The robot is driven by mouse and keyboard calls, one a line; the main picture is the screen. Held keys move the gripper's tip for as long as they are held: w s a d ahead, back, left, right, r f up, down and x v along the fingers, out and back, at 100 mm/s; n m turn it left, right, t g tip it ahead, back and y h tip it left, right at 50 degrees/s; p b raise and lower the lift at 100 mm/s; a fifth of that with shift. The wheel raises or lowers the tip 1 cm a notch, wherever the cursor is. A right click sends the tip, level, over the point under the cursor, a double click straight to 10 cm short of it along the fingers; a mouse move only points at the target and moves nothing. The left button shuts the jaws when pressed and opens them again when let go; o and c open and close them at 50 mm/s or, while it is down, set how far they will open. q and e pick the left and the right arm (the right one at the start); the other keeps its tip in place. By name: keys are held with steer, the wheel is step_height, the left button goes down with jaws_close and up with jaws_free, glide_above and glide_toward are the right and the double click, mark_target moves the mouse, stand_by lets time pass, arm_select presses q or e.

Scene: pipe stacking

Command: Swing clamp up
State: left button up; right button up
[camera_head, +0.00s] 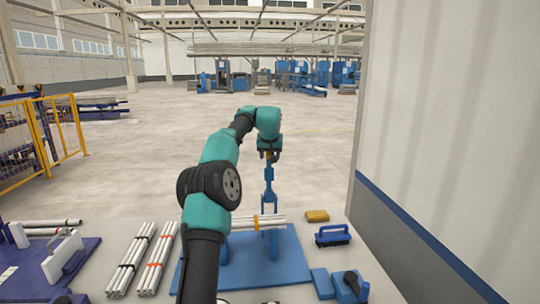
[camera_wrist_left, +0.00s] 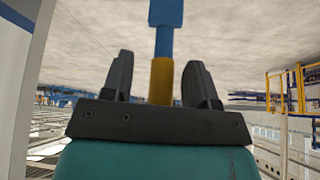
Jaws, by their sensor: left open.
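The blue clamp (camera_head: 269,190) stands upright at the blue base plate (camera_head: 295,262), its top end at my left gripper (camera_head: 269,155). In the left wrist view, the clamp's blue bar (camera_wrist_left: 166,38) and yellow grip (camera_wrist_left: 161,82) stand between the two spread dark fingers of my left gripper (camera_wrist_left: 160,88). The gripper is open, with gaps beside the grip. My arm hides the plate's left part. My right gripper is not in view.
Two strapped pipe bundles (camera_head: 158,258) lie left of the plate. A dark blue tray (camera_head: 88,262) is at far left. A wall (camera_head: 455,140) rises at right.

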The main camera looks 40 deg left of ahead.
arm_select(q)
steer(key=shift+r, duration=0.1)
steer(key=v, duration=1.2)
steer(key=shift+d, duration=0.1)
